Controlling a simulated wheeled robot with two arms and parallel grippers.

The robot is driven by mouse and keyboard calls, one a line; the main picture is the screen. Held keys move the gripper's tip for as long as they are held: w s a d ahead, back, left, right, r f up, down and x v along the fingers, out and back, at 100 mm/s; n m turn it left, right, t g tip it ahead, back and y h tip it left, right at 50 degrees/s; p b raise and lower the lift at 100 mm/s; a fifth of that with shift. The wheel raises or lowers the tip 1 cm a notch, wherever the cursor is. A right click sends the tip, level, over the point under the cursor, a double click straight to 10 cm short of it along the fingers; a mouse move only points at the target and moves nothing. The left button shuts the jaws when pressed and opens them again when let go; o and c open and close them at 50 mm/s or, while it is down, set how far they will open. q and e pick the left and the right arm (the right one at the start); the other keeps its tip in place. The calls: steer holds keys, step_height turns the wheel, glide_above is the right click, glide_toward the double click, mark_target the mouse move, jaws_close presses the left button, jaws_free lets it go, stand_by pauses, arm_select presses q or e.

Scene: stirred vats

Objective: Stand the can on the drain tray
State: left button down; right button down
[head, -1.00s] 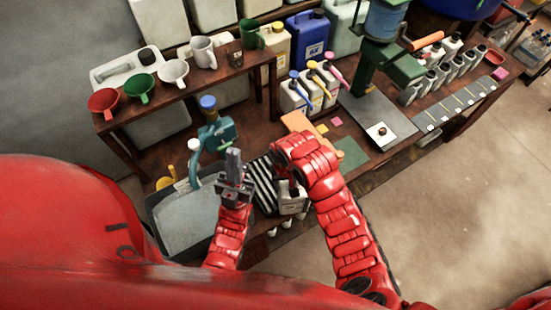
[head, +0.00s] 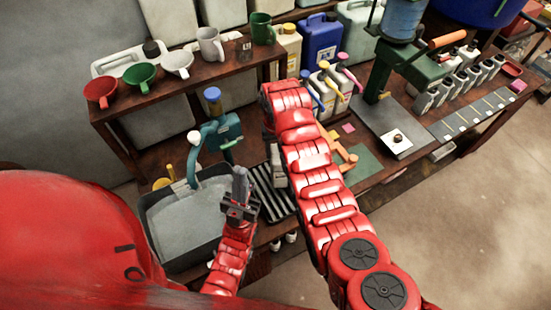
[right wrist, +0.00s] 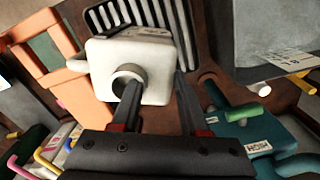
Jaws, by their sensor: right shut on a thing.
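The can is off-white with a round open neck; it fills the upper middle of the right wrist view (right wrist: 150,62). My right gripper (right wrist: 155,85) is shut on it, fingers reaching to its neck side. In the head view part of the can (head: 279,174) shows below the right arm, over or beside the drain tray; I cannot tell whether it touches. The black slatted drain tray (head: 262,184) lies right of the sink; its slats also show behind the can in the right wrist view (right wrist: 117,13). My left gripper (head: 241,180) is above the sink's right edge, its jaw gap unclear.
A grey sink (head: 185,222) and a teal pump (head: 220,132) stand left of the tray. Capped bottles (head: 325,92) stand behind it. An orange object (head: 345,157) and a green mat (head: 362,164) lie right. A raised shelf (head: 180,85) holds funnels and mugs.

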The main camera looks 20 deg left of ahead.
steer(key=shift+w+a, duration=0.1)
steer(key=shift+w, duration=0.05)
steer(key=shift+f+p, duration=0.75)
steer(key=shift+f, duration=1.05)
steer(key=shift+f, duration=0.15)
steer(key=shift+c, duration=2.1)
jaws_free()
